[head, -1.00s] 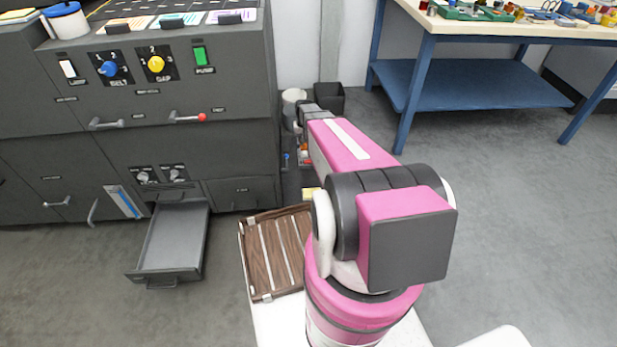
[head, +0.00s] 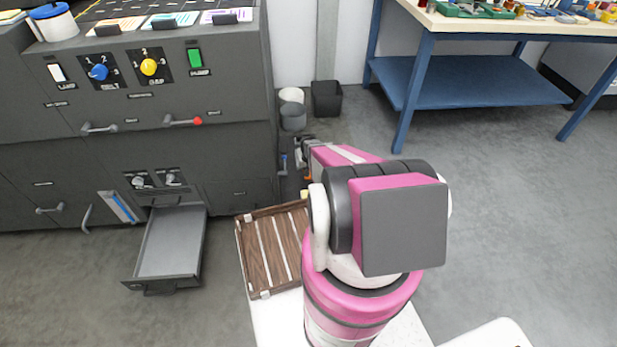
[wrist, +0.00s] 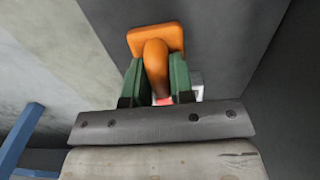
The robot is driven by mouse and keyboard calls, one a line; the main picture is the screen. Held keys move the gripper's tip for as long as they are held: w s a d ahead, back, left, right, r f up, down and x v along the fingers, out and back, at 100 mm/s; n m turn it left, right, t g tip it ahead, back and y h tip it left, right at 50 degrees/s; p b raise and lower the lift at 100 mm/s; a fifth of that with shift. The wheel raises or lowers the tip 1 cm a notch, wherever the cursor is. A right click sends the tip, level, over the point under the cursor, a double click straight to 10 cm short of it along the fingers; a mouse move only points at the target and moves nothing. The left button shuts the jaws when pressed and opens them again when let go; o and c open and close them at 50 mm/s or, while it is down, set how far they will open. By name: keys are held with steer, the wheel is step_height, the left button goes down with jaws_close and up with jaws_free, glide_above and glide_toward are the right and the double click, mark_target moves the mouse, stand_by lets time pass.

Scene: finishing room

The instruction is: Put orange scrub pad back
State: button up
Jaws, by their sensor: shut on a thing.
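The orange scrub pad (wrist: 153,37), a flat block with a thick curved handle, shows in the wrist view. My gripper (wrist: 154,72) is shut on its handle, with a green finger on each side. The pad's flat block lies beyond the fingertips, in front of a dark grey surface; I cannot tell whether it touches that surface. In the head view my arm hides most of my gripper and the pad, beside the right end of the dark machine (head: 235,150).
A drawer (head: 174,242) stands open low on the machine. A slatted brown tray (head: 264,232) is left of my arm. A black bin (head: 326,98) and a grey pot (head: 293,117) stand by the wall. A blue-framed table (head: 470,82) is at right; floor there is clear.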

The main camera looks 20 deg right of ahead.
steer(key=shift+f, duration=2)
steer(key=shift+f, duration=0.2)
steer(key=o, duration=0.8)
steer(key=shift+r, duration=0.2)
step_height(320, 180, up, 12)
steer(key=shift+s+a+r, duration=0.1)
steer(key=s+a+r, duration=0.4)
steer(key=s+r, duration=0.2)
steer(key=r, duration=0.4)
steer(key=s+a+r+n, duration=0.1)
steer(key=s+a+r, duration=0.4)
steer(key=r, duration=0.5)
steer(key=s+a+r+n, duration=0.1)
steer(key=s+a+r, duration=0.3)
steer(key=s+r, duration=0.5)
steer(key=shift+s+a+r, duration=0.15)
steer(key=shift+a+r, duration=0.05)
steer(key=shift+r, duration=0.3)
steer(key=shift+s+a+r, duration=0.1)
steer(key=shift+a+r, duration=0.05)
steer(key=shift+r, duration=0.35)
